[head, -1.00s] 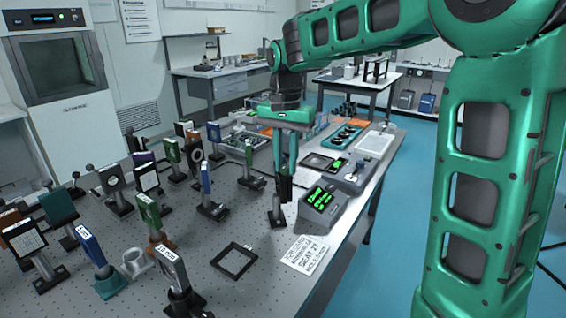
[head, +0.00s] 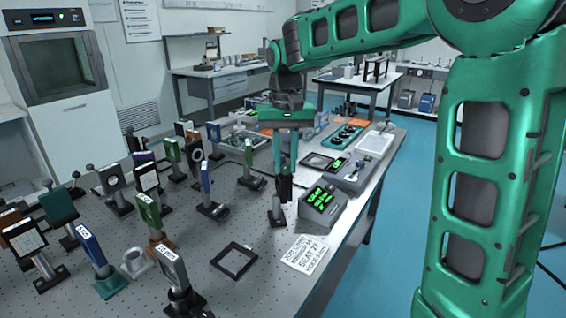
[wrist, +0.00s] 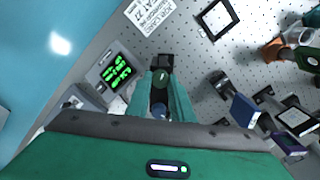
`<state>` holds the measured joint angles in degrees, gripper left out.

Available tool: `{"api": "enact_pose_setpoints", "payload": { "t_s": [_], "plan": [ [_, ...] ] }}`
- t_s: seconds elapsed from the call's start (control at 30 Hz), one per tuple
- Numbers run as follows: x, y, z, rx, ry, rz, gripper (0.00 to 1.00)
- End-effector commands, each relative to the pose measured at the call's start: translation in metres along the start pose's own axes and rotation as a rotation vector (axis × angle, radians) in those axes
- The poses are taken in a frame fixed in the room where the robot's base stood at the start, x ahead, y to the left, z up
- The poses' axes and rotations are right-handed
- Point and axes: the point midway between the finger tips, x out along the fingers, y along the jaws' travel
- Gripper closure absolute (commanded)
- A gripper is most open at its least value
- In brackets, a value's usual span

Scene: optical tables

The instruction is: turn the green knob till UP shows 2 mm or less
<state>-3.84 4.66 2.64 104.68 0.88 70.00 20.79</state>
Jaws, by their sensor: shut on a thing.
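My gripper (head: 284,188) points straight down over the dark post of a mount near the table's right side. In the wrist view my gripper (wrist: 160,95) has its two green fingers closed on either side of the green knob (wrist: 160,77), which has a pale mark on its top. The head view hides the knob behind the fingers. The readout box (head: 320,199) with green digits stands just right of the mount. It also shows in the wrist view (wrist: 115,72), left of the fingers. Its lines are too small and tilted to read surely, so I cannot tell the UP value.
A white label card (head: 304,254) and a black square frame (head: 236,260) lie in front. Several optic mounts, such as the blue one (head: 206,185), stand to the left. A grey control box (head: 353,177) sits behind the readout. The right table edge is close.

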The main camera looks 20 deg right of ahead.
Motion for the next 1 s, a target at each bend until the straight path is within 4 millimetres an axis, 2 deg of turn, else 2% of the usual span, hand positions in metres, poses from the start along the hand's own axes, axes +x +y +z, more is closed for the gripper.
{"api": "enact_pose_setpoints", "payload": {
  "t_s": [1.0],
  "plan": [
    [-0.0016,-0.0024,-0.0006,-0.954,0.007,0.001,1.0]
  ]
}}
